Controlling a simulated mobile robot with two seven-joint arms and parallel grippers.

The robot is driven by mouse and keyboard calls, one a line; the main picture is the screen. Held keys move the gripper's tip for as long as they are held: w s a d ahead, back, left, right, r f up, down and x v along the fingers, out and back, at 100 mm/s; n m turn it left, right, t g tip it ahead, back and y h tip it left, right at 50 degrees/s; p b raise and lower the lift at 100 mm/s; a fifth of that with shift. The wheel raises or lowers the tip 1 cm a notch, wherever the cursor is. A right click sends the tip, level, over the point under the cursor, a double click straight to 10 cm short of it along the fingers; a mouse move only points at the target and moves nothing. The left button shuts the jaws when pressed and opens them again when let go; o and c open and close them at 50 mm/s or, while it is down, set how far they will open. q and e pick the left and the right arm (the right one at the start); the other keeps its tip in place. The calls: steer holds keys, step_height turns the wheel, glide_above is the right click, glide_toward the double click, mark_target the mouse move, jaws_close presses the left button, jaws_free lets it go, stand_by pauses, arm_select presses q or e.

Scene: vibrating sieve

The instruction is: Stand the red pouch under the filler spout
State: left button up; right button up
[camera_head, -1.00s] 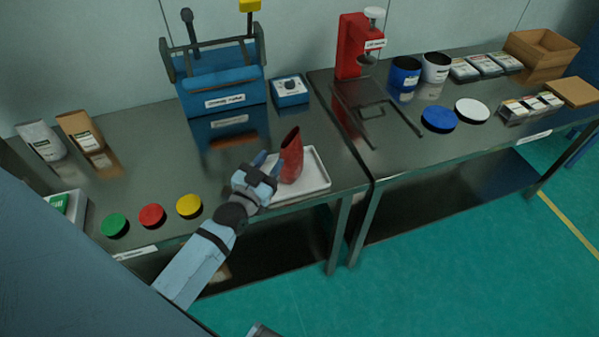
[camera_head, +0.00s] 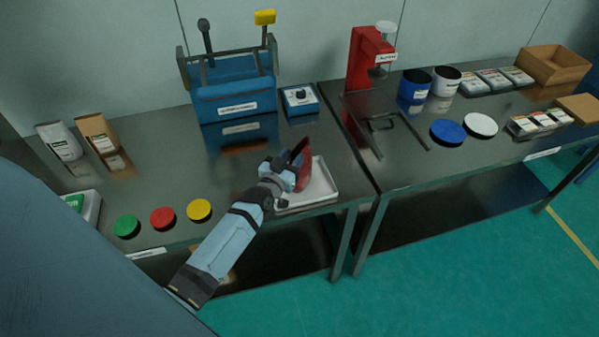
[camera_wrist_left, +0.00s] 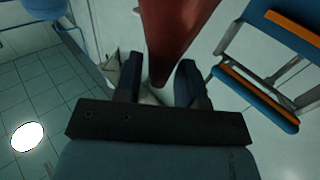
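The red pouch (camera_head: 305,168) stands on a white tray (camera_head: 322,190) near the front edge of the left table. My left gripper (camera_head: 292,168) is at the pouch's left side and hides part of it. In the left wrist view the pouch (camera_wrist_left: 178,35) lies between the two spread fingers (camera_wrist_left: 160,85), with a gap showing beside the left finger. The fingers look open around it; contact on the right is unclear. The red filler (camera_head: 362,60) stands at the back of the right table, its spout (camera_head: 378,72) above a dark frame. My right gripper is out of view.
A blue sieve machine (camera_head: 232,95) and a blue control box (camera_head: 299,99) stand behind the pouch. Green, red and yellow discs (camera_head: 199,210) lie left of my arm. Blue (camera_head: 415,86) and white tubs stand right of the filler. A seam separates the tables.

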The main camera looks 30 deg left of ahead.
arm_select(q)
steer(key=w, duration=0.2)
steer(key=shift+w, duration=0.4)
jaws_close()
steer(key=shift+r, duration=0.1)
step_height(320, 180, up, 20)
steer(key=s+d+f, duration=0.3)
steer(key=s+d, duration=0.3)
steer(key=s+d+f+m+h, duration=0.1)
steer(key=s+d+f, duration=0.3)
steer(key=s+d, duration=0.2)
steer(key=shift+d+f+h+p, duration=0.2)
steer(key=shift+d+h+p, duration=0.05)
steer(key=shift+h+p, duration=0.05)
steer(key=shift+a, duration=0.1)
